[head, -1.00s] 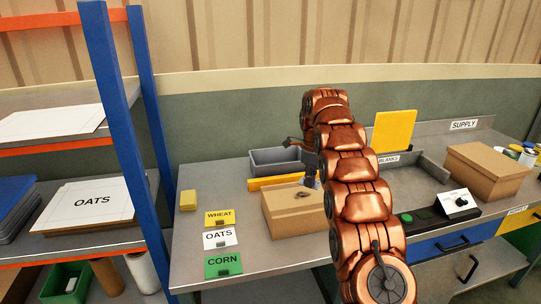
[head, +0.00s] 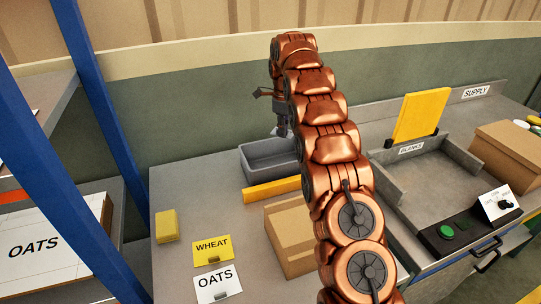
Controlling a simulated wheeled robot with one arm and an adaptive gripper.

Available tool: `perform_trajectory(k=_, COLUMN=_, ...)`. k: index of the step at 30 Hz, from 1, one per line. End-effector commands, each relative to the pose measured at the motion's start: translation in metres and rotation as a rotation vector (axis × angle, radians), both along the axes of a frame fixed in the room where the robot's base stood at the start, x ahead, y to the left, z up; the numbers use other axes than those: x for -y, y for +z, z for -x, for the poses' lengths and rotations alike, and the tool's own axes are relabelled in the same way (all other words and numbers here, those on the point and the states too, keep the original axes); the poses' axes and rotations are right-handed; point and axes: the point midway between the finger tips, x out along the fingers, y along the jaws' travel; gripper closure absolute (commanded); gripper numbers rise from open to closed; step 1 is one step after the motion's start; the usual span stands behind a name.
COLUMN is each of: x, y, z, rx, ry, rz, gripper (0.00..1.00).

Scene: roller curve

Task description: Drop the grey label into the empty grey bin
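The grey bin (head: 268,171) stands on the worktable behind a yellow bar. The part of its inside that shows looks empty; its right end is partly hidden by my arm. My gripper (head: 282,131) hangs pointing down at the bin's back right, small and partly covered by my copper arm. I cannot tell whether its fingers are open or shut, or whether anything is between them. I cannot make out a grey label in this view.
The yellow bar (head: 272,190) and a cardboard box (head: 290,238) stand in front of the bin. WHEAT (head: 213,252) and OATS (head: 217,285) cards stand at the front left, near a yellow block (head: 167,226). A BLANKS tray (head: 428,190) lies right of my arm.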

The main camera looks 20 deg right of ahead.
Motion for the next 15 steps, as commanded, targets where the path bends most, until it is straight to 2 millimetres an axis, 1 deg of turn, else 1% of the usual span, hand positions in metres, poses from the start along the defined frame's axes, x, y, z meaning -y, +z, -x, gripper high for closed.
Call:
perform_trajectory(k=5, x=-0.001, y=-0.008, z=0.000, rx=-0.001, ry=0.002, rz=0.001, gripper=1.00)
perform_trajectory(k=8, x=-0.002, y=-0.016, z=0.000, rx=-0.002, ry=0.002, rz=0.001, gripper=1.00)
perform_trajectory(k=15, x=0.000, y=-0.042, z=0.001, rx=-0.002, ry=0.000, rz=-0.001, gripper=1.00)
